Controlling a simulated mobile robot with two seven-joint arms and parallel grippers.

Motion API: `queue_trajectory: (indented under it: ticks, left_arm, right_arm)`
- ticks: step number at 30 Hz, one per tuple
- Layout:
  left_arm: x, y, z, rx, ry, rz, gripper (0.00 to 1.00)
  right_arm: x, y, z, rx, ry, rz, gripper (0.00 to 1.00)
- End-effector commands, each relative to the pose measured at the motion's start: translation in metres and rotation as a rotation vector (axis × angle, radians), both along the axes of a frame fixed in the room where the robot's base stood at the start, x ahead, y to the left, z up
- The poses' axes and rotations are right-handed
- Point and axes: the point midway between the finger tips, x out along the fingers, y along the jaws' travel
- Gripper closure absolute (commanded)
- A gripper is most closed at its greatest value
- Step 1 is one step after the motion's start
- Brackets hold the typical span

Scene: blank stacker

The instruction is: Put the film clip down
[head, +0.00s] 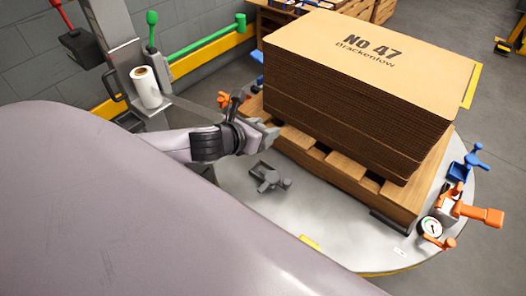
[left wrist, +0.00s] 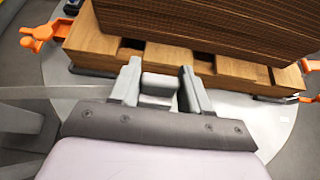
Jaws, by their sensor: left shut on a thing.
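My left gripper (head: 268,132) reaches in over the round grey turntable (head: 235,185), close to the near left side of the pallet. It also shows in the left wrist view (left wrist: 160,82), with its two grey fingers on either side of a small light grey block (left wrist: 158,84). I take this block to be the film clip, and the gripper is shut on it. In the head view the fingers and clip merge in grey, so the clip's outline is unclear. The clip appears held above the turntable. My right gripper is not in view.
A tall cardboard stack (head: 350,100) stands on a wooden pallet (head: 330,170). A grey clamp-like piece (head: 268,178) lies on the turntable below the gripper. Blue (head: 468,162) and orange (head: 470,208) fittings sit at the right rim. A white film roll (head: 146,87) stands at left.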

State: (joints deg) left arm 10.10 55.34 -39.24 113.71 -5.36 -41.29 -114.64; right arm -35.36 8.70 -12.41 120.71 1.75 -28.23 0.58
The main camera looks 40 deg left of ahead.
Motion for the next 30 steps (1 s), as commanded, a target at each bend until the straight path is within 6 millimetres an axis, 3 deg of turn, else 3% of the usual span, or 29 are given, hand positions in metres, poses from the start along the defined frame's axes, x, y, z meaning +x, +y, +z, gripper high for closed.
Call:
queue_trajectory:
  ticks: [1,3,9,17,24,30]
  left_arm:
    - [0.0,-0.001,-0.022,-0.004,0.002,0.001,0.88]
    - [0.0,-0.001,-0.041,-0.003,0.002,0.002,0.88]
    - [0.0,0.0,-0.081,0.0,0.0,0.001,0.88]
    - [0.0,0.0,-0.099,0.001,-0.001,0.0,0.88]
    - [0.0,0.0,-0.135,0.0,-0.001,0.0,0.88]
    - [0.0,0.0,-0.134,0.002,-0.002,-0.001,0.88]
  right_arm:
    - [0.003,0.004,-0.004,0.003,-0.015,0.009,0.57]
    - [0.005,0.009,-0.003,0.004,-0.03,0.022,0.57]
    - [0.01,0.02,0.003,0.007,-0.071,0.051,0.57]
    - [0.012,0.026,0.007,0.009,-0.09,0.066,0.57]
    - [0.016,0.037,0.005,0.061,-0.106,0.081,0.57]
    - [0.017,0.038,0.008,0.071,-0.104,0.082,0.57]
